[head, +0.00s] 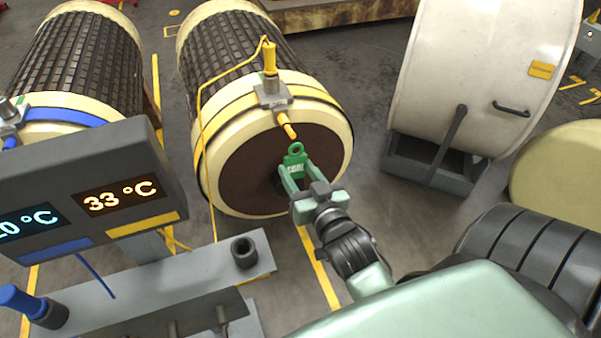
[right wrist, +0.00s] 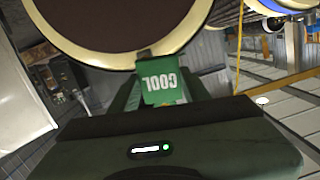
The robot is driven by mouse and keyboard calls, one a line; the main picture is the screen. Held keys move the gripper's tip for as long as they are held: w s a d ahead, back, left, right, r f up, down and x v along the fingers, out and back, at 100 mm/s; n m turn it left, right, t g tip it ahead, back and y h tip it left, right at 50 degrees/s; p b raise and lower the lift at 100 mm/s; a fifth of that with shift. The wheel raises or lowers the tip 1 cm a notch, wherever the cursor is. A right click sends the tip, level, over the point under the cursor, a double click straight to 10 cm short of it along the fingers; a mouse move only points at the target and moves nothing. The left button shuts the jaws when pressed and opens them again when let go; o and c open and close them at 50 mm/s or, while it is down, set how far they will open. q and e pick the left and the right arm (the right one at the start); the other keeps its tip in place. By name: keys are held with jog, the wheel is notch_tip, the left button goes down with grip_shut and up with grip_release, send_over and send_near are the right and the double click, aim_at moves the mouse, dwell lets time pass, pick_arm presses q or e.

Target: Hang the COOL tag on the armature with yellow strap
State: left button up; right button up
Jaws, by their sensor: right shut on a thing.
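The armature with the yellow strap (head: 240,115) lies in the middle of the head view, its brown end face (head: 245,180) toward me. A clamp with a yellow probe (head: 270,90) sits on the strap, and a yellow peg (head: 286,124) sticks out from it over the end face. My right gripper (head: 294,178) is shut on the green COOL tag (head: 295,160), which also shows in the right wrist view (right wrist: 163,82). The tag is upright with its ring (head: 297,148) on top, just below the peg's tip; I see no contact. My left gripper is not in view.
A second armature with a blue strap (head: 60,112) lies at the left. A display (head: 90,190) reads 33 °C over a yellow bar. A grey stand (head: 180,285) with a black socket (head: 244,252) is in front. A white drum (head: 480,70) stands at the right.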

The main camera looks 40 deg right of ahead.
jog(key=shift+m+h, duration=0.4)
jog(key=shift+m, duration=0.2)
jog(key=shift+w+d+f+b, duration=0.65)
jog(key=shift+w+d+f, duration=0.15)
jog(key=shift+w+f, duration=0.2)
jog(key=shift+w+d+f+b, duration=0.6)
jog(key=shift+w+d+f, duration=0.15)
jog(key=shift+w+f, duration=0.15)
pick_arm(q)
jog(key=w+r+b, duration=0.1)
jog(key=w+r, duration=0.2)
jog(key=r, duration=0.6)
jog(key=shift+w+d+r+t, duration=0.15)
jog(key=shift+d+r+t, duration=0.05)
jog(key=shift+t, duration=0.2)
pick_arm(e)
jog(key=x, duration=0.2)
jog(key=shift+w, duration=0.3)
pick_arm(q)
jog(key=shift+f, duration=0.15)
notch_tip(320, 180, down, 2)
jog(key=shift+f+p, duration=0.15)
jog(key=shift+p, duration=0.2)
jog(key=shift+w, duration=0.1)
